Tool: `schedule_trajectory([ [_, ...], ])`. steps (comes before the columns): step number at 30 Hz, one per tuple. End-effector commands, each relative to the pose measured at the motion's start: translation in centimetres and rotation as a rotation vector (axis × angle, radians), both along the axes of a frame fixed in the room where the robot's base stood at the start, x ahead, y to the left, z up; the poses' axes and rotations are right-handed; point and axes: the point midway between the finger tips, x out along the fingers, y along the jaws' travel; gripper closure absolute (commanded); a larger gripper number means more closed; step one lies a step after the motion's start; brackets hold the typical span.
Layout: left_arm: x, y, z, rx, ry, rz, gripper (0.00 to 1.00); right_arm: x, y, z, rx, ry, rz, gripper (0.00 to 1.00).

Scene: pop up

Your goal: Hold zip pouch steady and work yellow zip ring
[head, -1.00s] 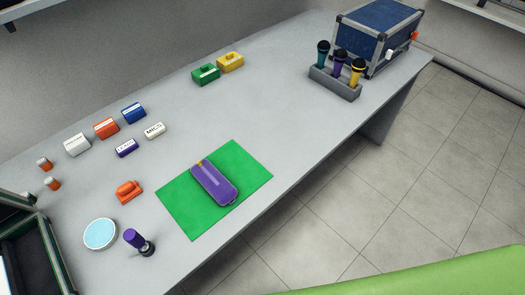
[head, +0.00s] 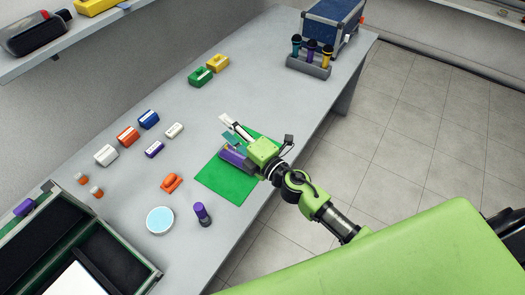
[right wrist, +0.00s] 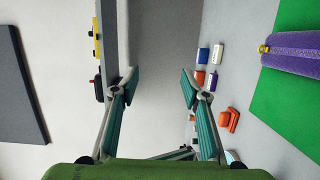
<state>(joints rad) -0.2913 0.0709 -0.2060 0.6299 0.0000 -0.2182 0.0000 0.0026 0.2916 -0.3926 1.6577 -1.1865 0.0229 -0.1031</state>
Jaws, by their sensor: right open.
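The purple zip pouch (head: 232,158) lies on the green mat (head: 228,184) on the grey table. My right gripper (head: 231,127) reaches over the mat and covers part of the pouch in the head view. It is open and empty. In the right wrist view its spread fingers (right wrist: 160,84) have nothing between them, and the pouch (right wrist: 292,53) is off to the right, apart from them. The yellow zip ring (right wrist: 263,48) shows at the pouch's end there; I cannot make it out in the head view. My left gripper is not in view.
An orange item (head: 172,183), a light blue disc (head: 160,220) and a purple-topped microphone (head: 202,213) are left of the mat. Several coloured blocks lie farther back. A rack of microphones (head: 309,65) stands at the far end. An open case (head: 130,255) is at front left.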

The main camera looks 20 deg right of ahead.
Motion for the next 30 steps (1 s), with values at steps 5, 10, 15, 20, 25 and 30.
schedule_trajectory([
  [5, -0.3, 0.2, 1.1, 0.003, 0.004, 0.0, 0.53, -1.4, 7.4, -0.7, -0.553, -0.205, 0.481, 0.58],
  [10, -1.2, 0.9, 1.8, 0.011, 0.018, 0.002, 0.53, -3.0, 4.6, -7.7, -1.1, -0.186, 0.86, 0.58],
  [15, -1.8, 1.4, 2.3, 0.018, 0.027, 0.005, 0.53, -2.8, -3.7, -11.7, -1.496, -0.03, 1.072, 0.58],
  [20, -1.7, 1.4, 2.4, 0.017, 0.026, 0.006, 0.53, -2.6, -8.3, -12.4, -1.647, 0.074, 1.14, 0.58],
  [25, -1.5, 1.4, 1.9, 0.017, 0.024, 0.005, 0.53, -2.5, -9.2, -13.1, -1.678, 0.099, 1.153, 0.58],
  [30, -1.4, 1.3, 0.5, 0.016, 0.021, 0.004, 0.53, -2.2, -8.8, -14.5, -1.674, 0.097, 1.152, 0.58],
])
